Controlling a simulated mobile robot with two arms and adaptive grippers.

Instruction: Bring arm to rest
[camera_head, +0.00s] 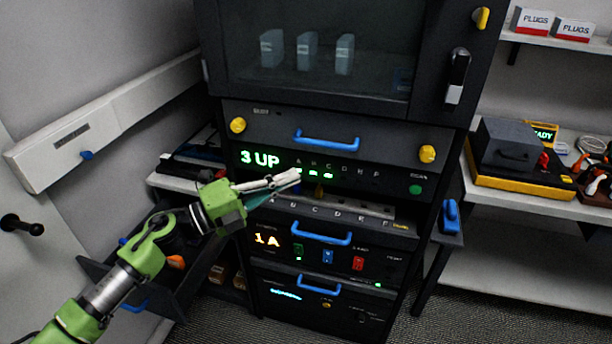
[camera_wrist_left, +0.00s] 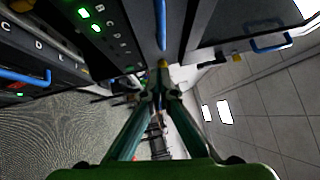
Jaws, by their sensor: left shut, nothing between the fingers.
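My left arm comes in from the lower left in the head view. Its gripper (camera_head: 284,183) is shut and empty, its fingers pointing right in front of the dark equipment rack (camera_head: 330,265), near the panel reading "3 UP" (camera_head: 260,158). I cannot tell from the head view whether the fingers touch the rack. In the left wrist view the two gripper fingers (camera_wrist_left: 163,88) come together at their tips, with the rack's front to the upper left. My right gripper is not in view.
An open drawer (camera_head: 135,275) lies below my left arm. Blue handles (camera_head: 327,141) stick out from the rack. Carpeted floor is free at the lower right.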

